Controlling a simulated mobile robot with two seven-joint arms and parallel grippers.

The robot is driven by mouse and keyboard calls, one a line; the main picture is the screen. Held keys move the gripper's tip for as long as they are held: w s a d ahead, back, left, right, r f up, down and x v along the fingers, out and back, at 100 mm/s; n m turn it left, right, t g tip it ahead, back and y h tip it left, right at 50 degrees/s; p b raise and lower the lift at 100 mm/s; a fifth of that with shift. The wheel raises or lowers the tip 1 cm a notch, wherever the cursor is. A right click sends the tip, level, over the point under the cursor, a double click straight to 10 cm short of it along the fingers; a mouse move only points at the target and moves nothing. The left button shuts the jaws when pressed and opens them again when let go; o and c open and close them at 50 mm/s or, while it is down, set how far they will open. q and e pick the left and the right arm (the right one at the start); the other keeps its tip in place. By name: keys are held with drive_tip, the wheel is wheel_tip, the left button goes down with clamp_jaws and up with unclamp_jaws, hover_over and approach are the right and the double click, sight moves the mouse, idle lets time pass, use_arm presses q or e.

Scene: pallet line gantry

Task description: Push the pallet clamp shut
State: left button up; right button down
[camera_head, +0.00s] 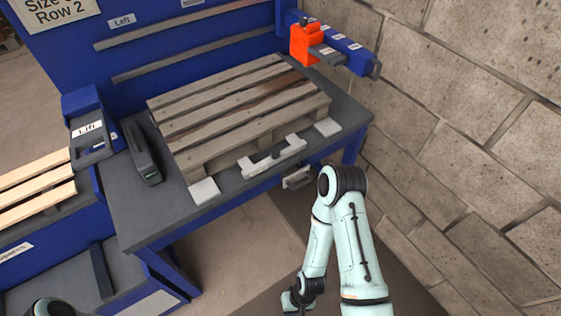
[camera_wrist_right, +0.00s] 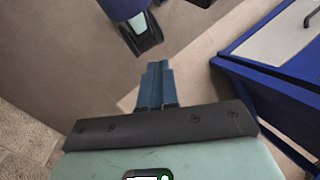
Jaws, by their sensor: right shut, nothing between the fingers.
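A wooden pallet (camera_head: 190,135) lies on the grey workbench (camera_head: 150,215). A pale grey bracket-like piece with a dark knob (camera_head: 272,158) sits at the pallet's front edge; it looks like the pallet clamp. I cannot tell from this view how far it is from shut. My right gripper (camera_wrist_right: 157,80) is shut and empty, with its blue fingers together over bare floor. In the head view my right arm hangs in front of the bench, well below the clamp, and its fingertips cannot be made out. My left gripper is not in view.
A grey handle-like part (camera_head: 297,178) shows under the bench's front edge. An orange block (camera_head: 305,45) is on a blue rail at the back right. A dark upright piece (camera_head: 143,150) stands left of the pallet. A brick wall (camera_head: 470,130) closes off the right.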

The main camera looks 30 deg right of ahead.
sight(277, 156)
drive_tip(key=w+d+r+m+t+h+b, duration=0.1)
drive_tip(key=w+d+r+m+t, duration=0.25)
drive_tip(key=w, duration=0.25)
drive_tip(key=w+d+r+m+t+b, duration=0.1)
drive_tip(key=w+d+r+m+t, duration=0.1)
drive_tip(key=w+t, duration=0.3)
drive_tip(key=w+d+r+m+t+h+b, duration=0.1)
drive_tip(key=w+d+r+m+t+b, duration=0.15)
drive_tip(key=w, duration=0.55)
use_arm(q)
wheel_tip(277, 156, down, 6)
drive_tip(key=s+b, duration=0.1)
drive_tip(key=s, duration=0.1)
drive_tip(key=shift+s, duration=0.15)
use_arm(e)
drive_tip(key=w+d+r+m+t+h, duration=0.2)
drive_tip(key=d+r+m+t, duration=0.1)
drive_tip(key=r, duration=0.5)
drive_tip(key=w+d+r+m+t+h, duration=0.1)
drive_tip(key=d+r+m+t, duration=0.3)
drive_tip(key=r, duration=0.4)
drive_tip(key=shift+w+d+t+h, duration=0.35)
drive_tip(key=shift+w+t+h, duration=0.05)
drive_tip(key=shift+w, duration=0.35)
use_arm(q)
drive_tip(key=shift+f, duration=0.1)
